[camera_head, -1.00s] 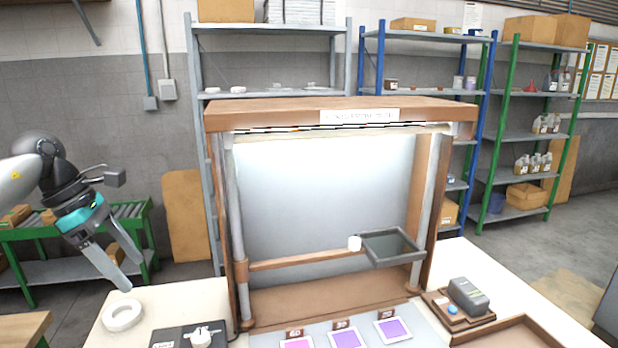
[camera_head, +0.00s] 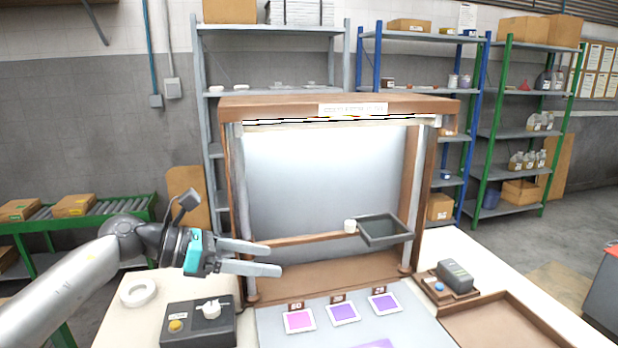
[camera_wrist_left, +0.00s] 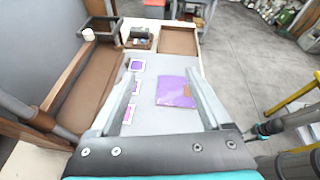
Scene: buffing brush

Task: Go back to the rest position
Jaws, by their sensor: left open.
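My left gripper (camera_head: 275,258) is open and empty in the head view, with its fingers pointing right in front of the wooden booth's left post. In the left wrist view its two fingers (camera_wrist_left: 165,98) stand apart above the grey mat (camera_wrist_left: 148,108). A purple sheet (camera_wrist_left: 176,88) with a brownish patch lies on the mat between and beyond the fingers, not touched. A dark arm with a teal band (camera_wrist_left: 254,130) shows at the right of the left wrist view, likely my right arm; its jaws cannot be made out.
The wooden booth (camera_head: 340,105) stands behind the mat, with a dark tray (camera_head: 383,231) on its rail. A control box (camera_head: 198,325) and a white ring (camera_head: 138,292) lie at left. Pink and purple cards (camera_head: 342,314) line the mat. A wooden tray (camera_head: 505,325) is at right.

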